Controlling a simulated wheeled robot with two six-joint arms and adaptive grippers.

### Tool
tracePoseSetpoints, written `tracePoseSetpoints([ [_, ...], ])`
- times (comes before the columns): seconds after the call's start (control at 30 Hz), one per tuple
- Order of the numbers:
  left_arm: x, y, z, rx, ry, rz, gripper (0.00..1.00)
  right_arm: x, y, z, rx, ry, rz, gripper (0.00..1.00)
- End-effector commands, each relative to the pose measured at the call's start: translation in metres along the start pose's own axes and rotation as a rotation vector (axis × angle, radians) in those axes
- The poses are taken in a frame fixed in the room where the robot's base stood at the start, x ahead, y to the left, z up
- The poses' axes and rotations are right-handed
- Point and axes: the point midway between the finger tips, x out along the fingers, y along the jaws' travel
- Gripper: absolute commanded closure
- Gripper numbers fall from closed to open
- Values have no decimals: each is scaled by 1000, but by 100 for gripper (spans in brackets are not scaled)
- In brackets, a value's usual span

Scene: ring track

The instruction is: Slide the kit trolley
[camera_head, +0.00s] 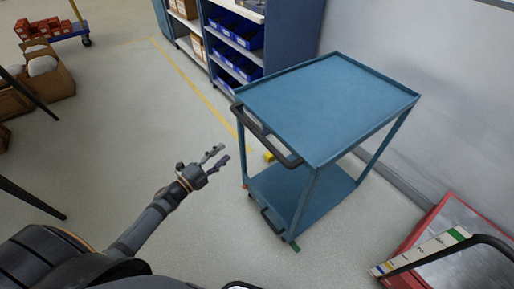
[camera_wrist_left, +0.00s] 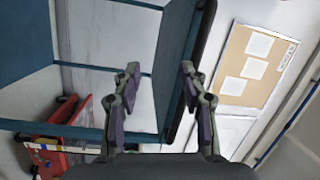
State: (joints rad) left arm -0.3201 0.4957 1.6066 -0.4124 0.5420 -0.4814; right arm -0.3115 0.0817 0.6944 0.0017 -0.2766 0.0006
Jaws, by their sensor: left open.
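The kit trolley (camera_head: 325,105) is a blue two-shelf cart with an empty top tray and a dark bar handle (camera_head: 265,136) along its left side. It stands at the right of the head view, close to the grey wall. My left gripper (camera_head: 219,157) is open and empty, left of the trolley and apart from the handle. In the left wrist view the open fingers (camera_wrist_left: 158,85) show in front of blue trolley parts (camera_wrist_left: 175,70). I cannot tell there how near they are. My right gripper does not show.
A blue shelf unit (camera_head: 233,45) with blue bins stands behind the trolley. A red-edged case (camera_head: 432,222) lies at the lower right. Brown boxes (camera_head: 50,85) and a cart with red bins (camera_head: 45,30) are at the far left.

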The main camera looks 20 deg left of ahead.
Motion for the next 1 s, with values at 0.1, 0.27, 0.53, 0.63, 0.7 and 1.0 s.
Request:
tracePoseSetpoints([
  [0.1,10,-31,-45,161,181,-80,57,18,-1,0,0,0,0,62],
  [0.27,11,-46,-63,213,241,-108,57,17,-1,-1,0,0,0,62],
  [0.53,44,-52,-70,208,235,-116,57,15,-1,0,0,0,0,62],
  [0.63,66,-54,-76,205,234,-115,57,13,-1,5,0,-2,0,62],
  [0.7,80,-55,-79,206,233,-113,57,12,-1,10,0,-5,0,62],
  [1.0,112,-55,-86,206,234,-107,57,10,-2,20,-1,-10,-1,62],
])
